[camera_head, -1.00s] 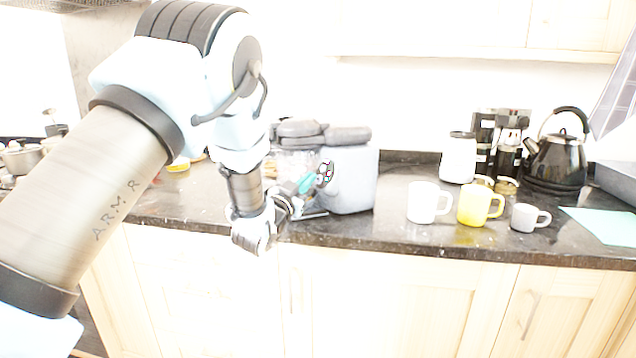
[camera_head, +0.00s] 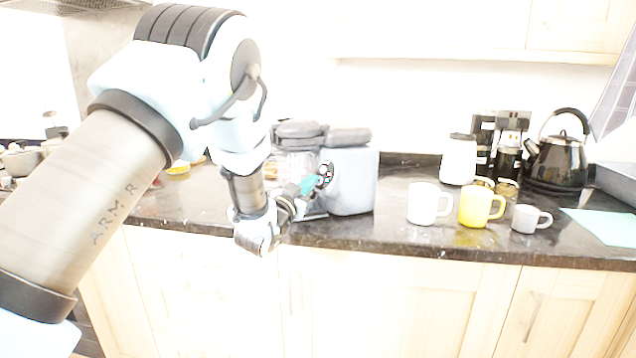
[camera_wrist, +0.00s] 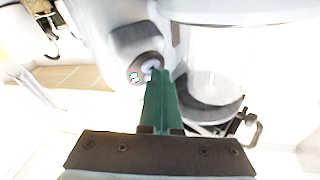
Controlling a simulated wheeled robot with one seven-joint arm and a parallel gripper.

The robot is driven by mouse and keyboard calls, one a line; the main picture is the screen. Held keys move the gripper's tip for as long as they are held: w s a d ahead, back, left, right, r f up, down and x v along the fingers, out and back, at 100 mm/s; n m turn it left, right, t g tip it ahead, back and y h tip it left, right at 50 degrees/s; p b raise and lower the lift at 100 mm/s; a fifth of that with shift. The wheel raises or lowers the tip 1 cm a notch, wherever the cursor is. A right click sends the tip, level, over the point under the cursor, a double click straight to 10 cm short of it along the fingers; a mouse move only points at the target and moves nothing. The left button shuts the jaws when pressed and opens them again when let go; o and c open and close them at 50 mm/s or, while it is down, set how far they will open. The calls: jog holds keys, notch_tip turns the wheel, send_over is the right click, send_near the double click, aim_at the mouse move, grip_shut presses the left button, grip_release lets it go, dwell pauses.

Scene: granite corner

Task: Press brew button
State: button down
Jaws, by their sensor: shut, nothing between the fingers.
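The coffee machine (camera_head: 352,182) is a grey-blue body with dark top parts, standing on the dark counter. Its round dark control panel (camera_head: 327,172) faces my gripper and has small coloured marks. In the wrist view the panel (camera_wrist: 134,77) shows teal icons and a pale round button at its middle. My gripper (camera_head: 318,181) is shut and empty, with teal fingers pointing at the panel. In the wrist view the fingertips (camera_wrist: 158,74) overlap the panel's lower right edge, beside the button. I cannot tell if they touch it. The fingers hide part of the panel.
A white mug (camera_head: 422,203), a yellow mug (camera_head: 474,206) and a small grey cup (camera_head: 525,218) stand right of the machine. A black kettle (camera_head: 560,162) and a white canister (camera_head: 459,160) stand behind. The counter's front edge runs below my gripper.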

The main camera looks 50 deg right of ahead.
dwell(0.5)
jog(key=shift+a+r, duration=0.35)
jog(key=shift+a, duration=0.25)
jog(key=a, duration=0.1)
jog(key=a+r, duration=0.1)
jog(key=a, duration=0.1)
jog(key=a+r, duration=0.1)
jog(key=shift+w+a+r, duration=0.15)
jog(key=shift+w+r, duration=0.1)
jog(key=shift+w, duration=0.05)
dwell(0.8)
